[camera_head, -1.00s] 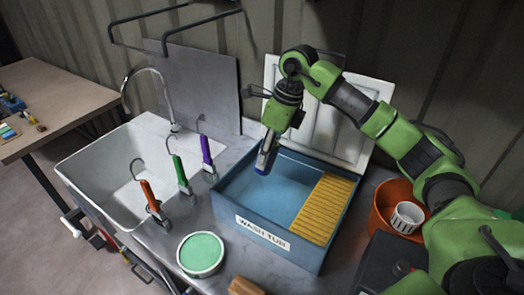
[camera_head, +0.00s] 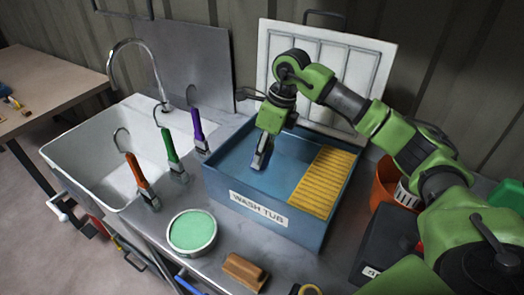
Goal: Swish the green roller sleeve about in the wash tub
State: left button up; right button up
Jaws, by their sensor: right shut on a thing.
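The blue wash tub (camera_head: 330,232) stands on the counter, open, with a ribbed yellow board (camera_head: 323,182) across its right part. My right gripper (camera_head: 262,158) points down into the tub's left part. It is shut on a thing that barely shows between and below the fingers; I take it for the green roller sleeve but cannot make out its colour. Whether it touches the bottom or any liquid is unclear. My left gripper is not in view.
Roller frames with orange (camera_head: 137,176), green (camera_head: 171,150) and purple (camera_head: 198,128) handles stand between sink (camera_head: 97,150) and tub. A round container with green contents (camera_head: 192,230) and a brown block (camera_head: 244,271) are in front. An orange bucket (camera_head: 384,184) stands right, behind my arm.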

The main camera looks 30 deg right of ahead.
aim_at(262, 168)
jog(key=shift+s+d+b+x, duration=0.1)
jog(key=shift+d+b+x, duration=0.1)
jog(key=shift+b+x, duration=0.55)
jog(key=shift+s+d+b+x, duration=0.15)
jog(key=shift+b+x, duration=0.35)
jog(key=shift+x, duration=0.6)
jog(key=shift+s+d+b+x, duration=0.1)
jog(key=shift+d+b+x, duration=0.1)
jog(key=shift+b+x, duration=0.55)
jog(key=shift+f, duration=0.35)
jog(key=shift+w+a, duration=0.3)
jog(key=shift+w, duration=0.2)
jog(key=shift+w+a, duration=0.3)
jog(key=shift+w, duration=0.25)
jog(key=shift+s+d, duration=0.4)
jog(key=shift+s, duration=0.25)
jog(key=shift+s+d, duration=0.35)
jog(key=shift+s, duration=0.35)
jog(key=shift+s+d, duration=0.4)
jog(key=shift+s, duration=0.25)
